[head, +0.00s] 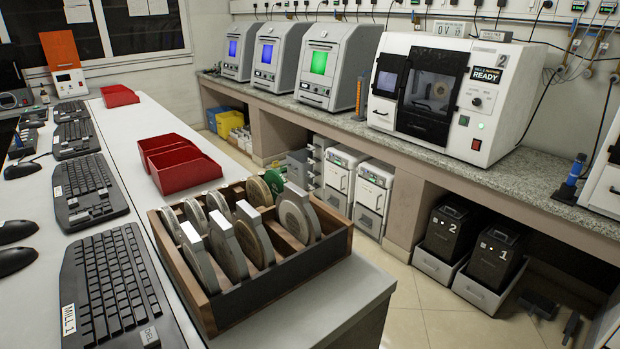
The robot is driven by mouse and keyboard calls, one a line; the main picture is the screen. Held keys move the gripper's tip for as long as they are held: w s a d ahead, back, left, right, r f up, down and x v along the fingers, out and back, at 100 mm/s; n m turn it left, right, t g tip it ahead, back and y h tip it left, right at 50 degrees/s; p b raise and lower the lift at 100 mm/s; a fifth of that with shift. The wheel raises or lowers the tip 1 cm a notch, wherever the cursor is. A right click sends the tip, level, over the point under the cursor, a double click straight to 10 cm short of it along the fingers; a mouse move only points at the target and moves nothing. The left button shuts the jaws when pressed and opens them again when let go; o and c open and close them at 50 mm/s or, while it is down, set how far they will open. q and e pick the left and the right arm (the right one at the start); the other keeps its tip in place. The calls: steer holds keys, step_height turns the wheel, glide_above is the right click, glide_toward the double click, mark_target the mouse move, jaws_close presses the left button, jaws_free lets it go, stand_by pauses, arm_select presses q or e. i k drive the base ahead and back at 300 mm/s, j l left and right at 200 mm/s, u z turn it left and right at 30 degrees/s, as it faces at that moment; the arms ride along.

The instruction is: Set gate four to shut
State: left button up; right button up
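I cannot make out anything marked as gate four in the head view. Small fittings with brass-coloured stems (590,48) are on the back wall at the upper right, below small green displays (579,6). Their labels and settings are too small to read. Neither of my grippers can be made out in the head view.
A stone counter (530,180) along the wall carries several machines, one showing READY (487,75). Tiled floor (425,305) lies between.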

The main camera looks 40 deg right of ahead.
mark_target(312, 174)
steer(key=z, duration=0.4)
steer(key=l+z, duration=0.15)
steer(key=z, duration=0.7)
steer(key=l+z, duration=0.15)
steer(key=z, duration=0.25)
